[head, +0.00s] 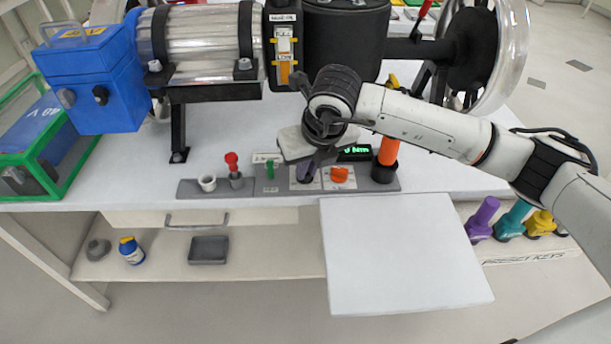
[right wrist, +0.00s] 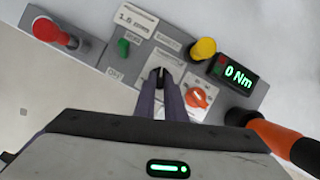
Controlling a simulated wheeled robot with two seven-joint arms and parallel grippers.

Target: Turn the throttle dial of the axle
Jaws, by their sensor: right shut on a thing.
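The grey control panel (head: 222,187) lies along the table's front edge. My right gripper (head: 307,172) reaches down onto its middle. In the right wrist view its two purple-grey fingers (right wrist: 161,78) are shut on a small dark knob on a white plate, mostly hidden between the fingertips. An orange knob (right wrist: 198,97) sits just right of the fingers and also shows in the head view (head: 339,174). A display (right wrist: 237,76) reads 0 Nm. My left gripper is not in view.
A green switch (right wrist: 123,47), red knob (right wrist: 47,29) and yellow knob (right wrist: 203,48) stand near the fingers. An orange-handled tool (head: 388,151) stands at the panel's right end. The axle drum (head: 200,38) and blue box (head: 92,75) stand behind. A white board (head: 405,255) juts out in front.

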